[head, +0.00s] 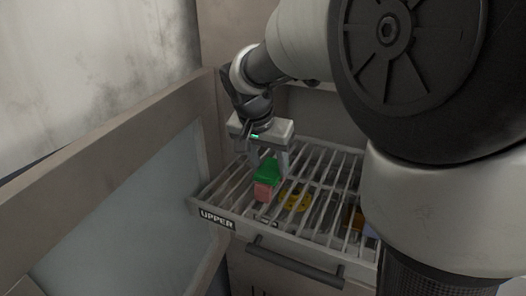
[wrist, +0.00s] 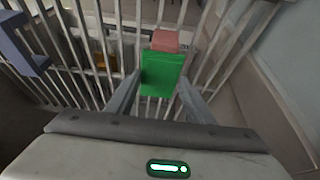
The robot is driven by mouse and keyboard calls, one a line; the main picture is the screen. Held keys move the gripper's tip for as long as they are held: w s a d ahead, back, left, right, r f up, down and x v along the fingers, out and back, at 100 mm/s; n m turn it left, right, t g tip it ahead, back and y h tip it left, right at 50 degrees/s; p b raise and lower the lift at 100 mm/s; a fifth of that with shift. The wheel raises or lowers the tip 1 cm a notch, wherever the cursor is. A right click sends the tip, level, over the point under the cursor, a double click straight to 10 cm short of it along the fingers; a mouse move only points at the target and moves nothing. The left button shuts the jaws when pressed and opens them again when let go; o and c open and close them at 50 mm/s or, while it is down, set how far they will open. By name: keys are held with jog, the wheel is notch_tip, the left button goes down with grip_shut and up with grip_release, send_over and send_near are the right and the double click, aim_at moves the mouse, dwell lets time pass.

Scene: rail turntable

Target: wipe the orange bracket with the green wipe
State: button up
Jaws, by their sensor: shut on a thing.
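The green wipe (head: 268,171) is between the fingers of my gripper (head: 268,164), which is shut on it above the slatted rack. In the wrist view the green wipe (wrist: 161,75) fills the gap between my gripper's fingers (wrist: 158,98). A pinkish-red block (head: 263,190) sits against the wipe's near end; I cannot tell whether they are joined. An orange piece (head: 354,217), possibly the orange bracket, is partly hidden by slats and my arm at the right of the rack. It also shows in the wrist view (wrist: 99,62), apart from the wipe.
The slatted rack (head: 213,205) is labelled UPPER, with a dark handle (head: 295,262) below its front. A yellow thing (head: 296,198) lies beneath the slats. A blue piece (wrist: 20,45) is at the wrist view's left. An open glazed door (head: 120,210) stands left of the rack.

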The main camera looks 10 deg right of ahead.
aim_at(276, 162)
jog(key=shift+w+d, duration=0.1)
jog(key=shift+d, duration=0.05)
jog(key=shift+w+d+r+p, duration=0.1)
jog(key=shift+w+d+p, duration=0.25)
jog(key=shift+w+d, duration=0.45)
jog(key=shift+w+d+p, duration=0.35)
jog(key=shift+w+d, duration=0.1)
jog(key=shift+w, duration=0.55)
jog(key=shift+s+a+b, duration=0.45)
jog(key=shift+s+a, duration=0.05)
jog(key=shift+s, duration=0.1)
jog(key=shift+s+a+b, duration=0.3)
jog(key=shift+s+a, duration=0.2)
jog(key=shift+s, duration=0.2)
jog(key=shift+s+a+b, duration=0.3)
jog(key=shift+s+a, duration=0.15)
jog(key=shift+s, duration=0.25)
jog(key=shift+w+d+f+p, duration=0.15)
jog(key=shift+w+d+p, duration=0.15)
jog(key=shift+w+d, duration=0.6)
jog(key=shift+w+d+f+p, duration=0.1)
jog(key=shift+w+d+p, duration=0.15)
jog(key=shift+w+d, duration=0.6)
jog(key=shift+w+a, duration=0.25)
jog(key=shift+a, duration=0.05)
notch_tip(276, 162, up, 8)
jog(key=p, duration=0.5)
jog(key=shift+p, duration=0.3)
